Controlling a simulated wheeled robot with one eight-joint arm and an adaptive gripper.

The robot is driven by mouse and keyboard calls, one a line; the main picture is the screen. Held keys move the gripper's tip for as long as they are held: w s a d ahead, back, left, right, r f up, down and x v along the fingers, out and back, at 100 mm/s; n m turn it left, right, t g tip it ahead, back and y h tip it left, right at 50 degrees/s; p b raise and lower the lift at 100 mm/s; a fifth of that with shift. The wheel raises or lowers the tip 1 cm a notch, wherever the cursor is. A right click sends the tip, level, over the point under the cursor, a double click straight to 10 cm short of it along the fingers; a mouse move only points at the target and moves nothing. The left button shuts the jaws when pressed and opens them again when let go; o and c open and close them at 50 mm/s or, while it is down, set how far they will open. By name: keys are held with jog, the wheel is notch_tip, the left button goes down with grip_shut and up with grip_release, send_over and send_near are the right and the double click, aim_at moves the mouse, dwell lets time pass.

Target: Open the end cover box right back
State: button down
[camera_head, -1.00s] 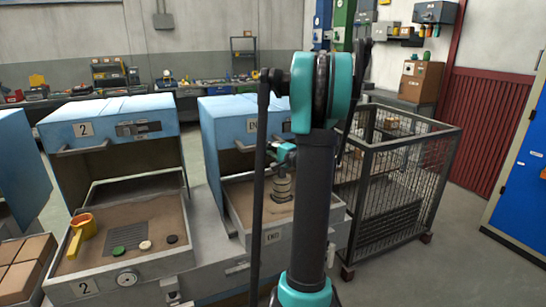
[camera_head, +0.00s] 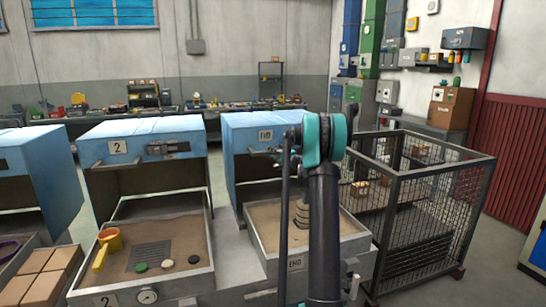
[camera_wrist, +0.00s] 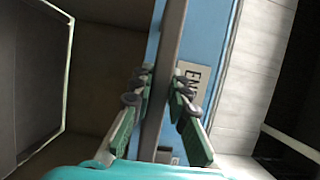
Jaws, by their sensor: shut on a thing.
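The end cover box has a blue cover (camera_head: 243,138) with an END plate, raised above a sand-filled tray (camera_head: 268,262) with a small END label. In the wrist view, my gripper (camera_wrist: 163,82) is shut on the cover's grey handle bar (camera_wrist: 170,45). The bar runs between the two green fingers, beside the END plate (camera_wrist: 194,82) on the blue face. In the head view, part of the handle (camera_head: 264,152) shows left of my arm, and my arm hides the gripper. A grey ringed stack (camera_head: 301,213) stands in the tray, partly hidden by my arm.
A wire cage (camera_head: 430,215) stands close on the right. A long workbench runs along the back wall.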

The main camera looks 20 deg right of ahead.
jog(key=shift+w, duration=0.15)
jog(key=c, duration=1.4)
grip_release()
jog(key=shift+c, duration=0.2)
jog(key=shift+d, duration=0.1)
jog(key=v, duration=1.2)
